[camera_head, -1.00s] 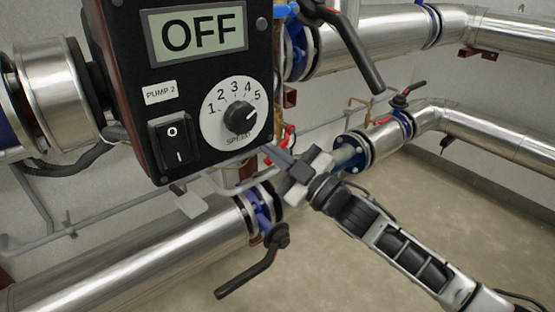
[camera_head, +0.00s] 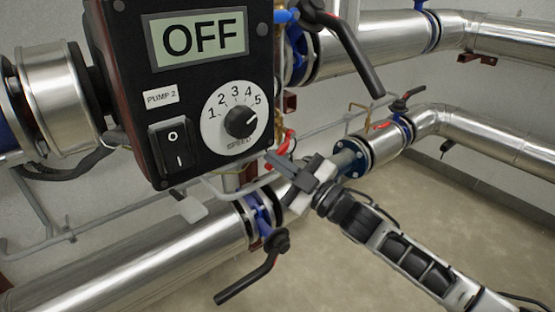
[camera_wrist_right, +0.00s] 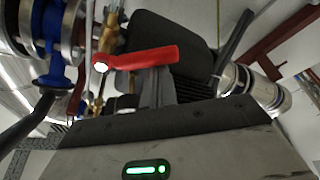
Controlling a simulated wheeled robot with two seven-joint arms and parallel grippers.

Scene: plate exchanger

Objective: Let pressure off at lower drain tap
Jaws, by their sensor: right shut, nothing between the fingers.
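A small tap with a red lever (camera_head: 284,144) shows just right of the pump box in the head view, partly hidden by the box and my gripper. In the right wrist view its red lever (camera_wrist_right: 145,57) lies across the picture beside a brass body (camera_wrist_right: 108,38). My right gripper (camera_head: 274,159) is shut and empty, with its tips close to the red lever. In the right wrist view the shut fingers (camera_wrist_right: 158,78) are right at the lever; I cannot tell if they touch it. My left gripper is out of view.
The black pump box (camera_head: 205,90) reads OFF, its speed knob (camera_head: 240,122) near 5. A black-handled valve (camera_head: 262,262) sits below my gripper. Another red-handled tap (camera_head: 384,124) is farther right. Large metal pipes (camera_head: 140,265) run on both sides; the floor (camera_head: 350,270) is clear.

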